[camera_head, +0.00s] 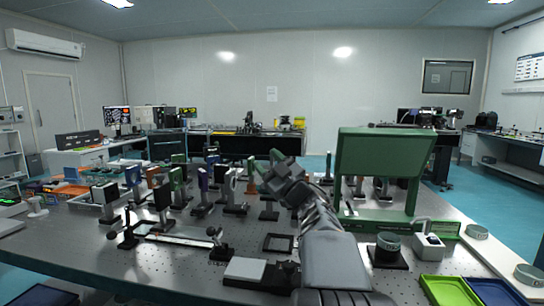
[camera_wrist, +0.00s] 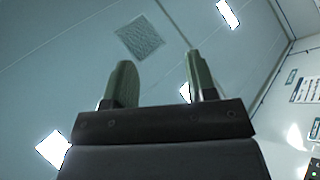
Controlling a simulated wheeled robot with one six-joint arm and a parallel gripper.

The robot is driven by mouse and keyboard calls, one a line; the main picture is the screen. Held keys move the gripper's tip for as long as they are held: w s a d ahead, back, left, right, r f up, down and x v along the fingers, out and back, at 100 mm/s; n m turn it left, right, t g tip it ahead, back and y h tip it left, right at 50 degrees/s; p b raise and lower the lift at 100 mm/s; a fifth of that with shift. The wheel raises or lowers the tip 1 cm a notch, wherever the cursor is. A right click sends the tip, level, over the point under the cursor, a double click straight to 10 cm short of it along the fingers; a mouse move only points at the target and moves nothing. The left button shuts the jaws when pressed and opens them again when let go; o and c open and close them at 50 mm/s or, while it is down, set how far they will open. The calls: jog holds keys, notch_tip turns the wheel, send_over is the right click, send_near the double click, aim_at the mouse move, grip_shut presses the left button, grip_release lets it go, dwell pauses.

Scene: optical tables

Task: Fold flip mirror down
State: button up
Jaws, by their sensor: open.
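My gripper (camera_head: 272,172) is raised over the middle of the optical table (camera_head: 180,262) in the head view. In the wrist view, my gripper (camera_wrist: 163,82) has its two green-grey fingers apart with nothing between them. That view faces the ceiling, so no table object shows there. Several upright optic mounts stand left of and behind my arm, among them a dark square-faced mount (camera_head: 163,198) and a white-framed round mount (camera_head: 232,186). I cannot tell which mount is the flip mirror. A flat black square frame (camera_head: 278,243) lies on the table in front of the mounts.
A large green frame with a panel (camera_head: 385,155) stands right of my arm. A white-topped block (camera_head: 245,270) lies near the front. A round grey part (camera_head: 388,242), a white box (camera_head: 429,240) and a green tray (camera_head: 446,291) are at the right. The left front of the table is clear.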

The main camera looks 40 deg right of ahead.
jog(key=shift+s+a+r, duration=0.35)
jog(key=shift+s+a, duration=0.05)
jog(key=shift+s, duration=0.35)
jog(key=shift+s+a+r, duration=0.35)
jog(key=shift+s+r, duration=0.05)
jog(key=shift+s, duration=0.3)
jog(key=shift+s+a+r, duration=0.35)
jog(key=shift+s+a, duration=0.05)
jog(key=shift+s, duration=0.35)
jog(key=shift+c, duration=0.4)
